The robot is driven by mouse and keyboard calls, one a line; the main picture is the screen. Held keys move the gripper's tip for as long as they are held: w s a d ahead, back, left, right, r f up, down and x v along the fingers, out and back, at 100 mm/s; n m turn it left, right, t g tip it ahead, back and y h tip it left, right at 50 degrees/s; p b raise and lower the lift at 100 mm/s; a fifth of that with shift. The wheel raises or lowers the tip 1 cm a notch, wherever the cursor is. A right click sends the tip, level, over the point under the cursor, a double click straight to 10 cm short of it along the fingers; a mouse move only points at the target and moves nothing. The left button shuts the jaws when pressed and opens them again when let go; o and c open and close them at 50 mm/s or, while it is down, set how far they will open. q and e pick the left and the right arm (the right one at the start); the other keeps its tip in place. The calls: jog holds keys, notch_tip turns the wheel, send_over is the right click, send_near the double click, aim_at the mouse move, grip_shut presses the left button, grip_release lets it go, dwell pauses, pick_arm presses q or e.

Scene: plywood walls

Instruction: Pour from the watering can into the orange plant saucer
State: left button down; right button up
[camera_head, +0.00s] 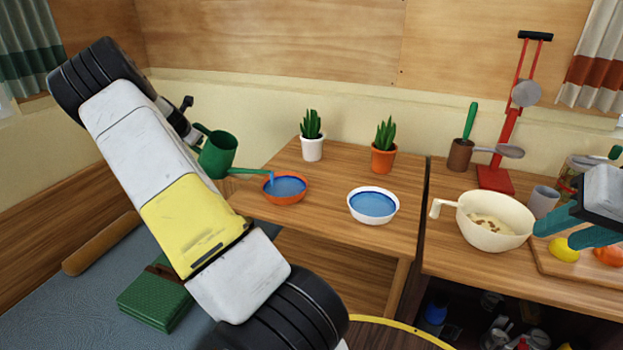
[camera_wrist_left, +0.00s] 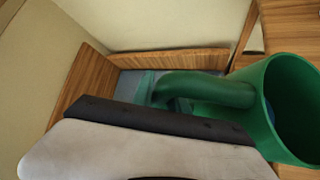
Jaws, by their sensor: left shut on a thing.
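The green watering can (camera_head: 219,155) is held in the air at the left, its spout reaching right to the orange plant saucer (camera_head: 285,201). A short blue stream falls from the spout tip into this saucer, which holds blue water. My left gripper (camera_head: 190,122) is shut on the can; my arm mostly hides it in the head view. The can's handle and open top (camera_wrist_left: 295,105) show in the left wrist view. A white saucer (camera_head: 373,218), also with blue water, stands to the right. My right gripper (camera_head: 574,230) has its teal fingers apart over the right counter.
A white-potted plant (camera_head: 312,148) and an orange-potted plant (camera_head: 384,158) stand behind the saucers. A cream bowl (camera_head: 494,222), a grey cup (camera_head: 542,202), a red stand (camera_head: 496,179) and a yellow lemon (camera_head: 564,250) are on the right counter.

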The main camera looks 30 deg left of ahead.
pick_arm(q)
jog(key=shift+r, duration=0.1)
dwell(0.3)
jog(key=a+f+h, duration=0.1)
jog(key=f, duration=0.1)
jog(key=a+f+n+h, duration=0.1)
jog(key=a+f, duration=0.1)
jog(key=shift+s+a+h, duration=0.2)
jog(key=shift+h, duration=0.1)
